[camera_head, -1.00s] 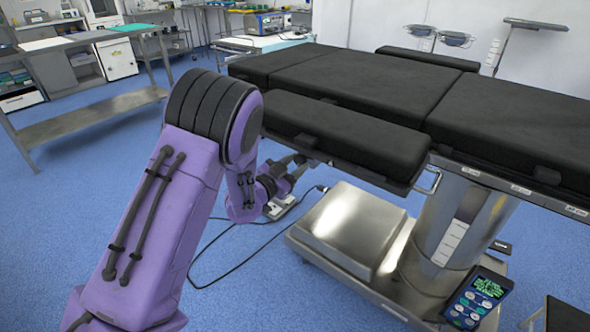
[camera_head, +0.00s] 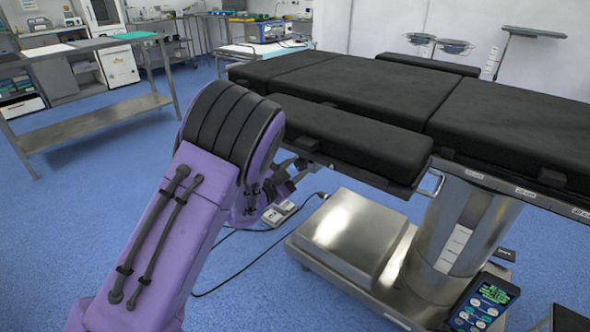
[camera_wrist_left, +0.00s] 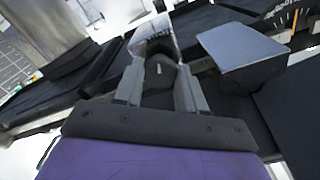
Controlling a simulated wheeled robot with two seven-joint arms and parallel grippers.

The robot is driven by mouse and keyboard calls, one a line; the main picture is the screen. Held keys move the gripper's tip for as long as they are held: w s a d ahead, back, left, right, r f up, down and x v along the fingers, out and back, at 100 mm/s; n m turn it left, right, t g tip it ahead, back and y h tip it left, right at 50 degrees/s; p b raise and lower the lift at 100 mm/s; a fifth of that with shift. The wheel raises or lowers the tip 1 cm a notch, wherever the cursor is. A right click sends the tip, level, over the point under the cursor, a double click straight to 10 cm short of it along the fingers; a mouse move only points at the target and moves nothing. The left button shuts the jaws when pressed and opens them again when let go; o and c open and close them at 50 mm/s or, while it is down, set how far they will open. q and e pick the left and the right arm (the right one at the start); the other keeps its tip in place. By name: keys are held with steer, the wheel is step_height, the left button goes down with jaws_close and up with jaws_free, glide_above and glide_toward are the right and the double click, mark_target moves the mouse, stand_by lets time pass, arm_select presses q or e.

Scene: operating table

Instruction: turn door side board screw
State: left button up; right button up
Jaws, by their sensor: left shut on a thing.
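The operating table (camera_head: 370,85) has black pads, and a narrower padded side board (camera_head: 355,138) runs along its near side. My left gripper (camera_head: 288,176) is below the left end of this board, partly hidden behind my purple forearm. In the left wrist view, my left gripper (camera_wrist_left: 160,85) has its two grey fingers on either side of a dark screw knob (camera_wrist_left: 159,72) and is shut on it. The knob is next to a shiny metal bracket (camera_wrist_left: 152,38). The knob is hidden in the head view. My right gripper is not in view.
The table's steel column (camera_head: 465,235) and base (camera_head: 345,232) stand at the right. A handset (camera_head: 482,303) with a green screen is at the lower right. A cable and a small pedal (camera_head: 280,213) lie on the blue floor. A steel bench (camera_head: 90,110) stands at the far left.

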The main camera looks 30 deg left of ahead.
arm_select(q)
steer(key=o, duration=1.1)
steer(key=shift+c, duration=0.2)
steer(key=s, duration=1)
steer(key=shift+s+a+b, duration=0.25)
steer(key=shift+a+b, duration=0.15)
steer(key=shift+a, duration=0.05)
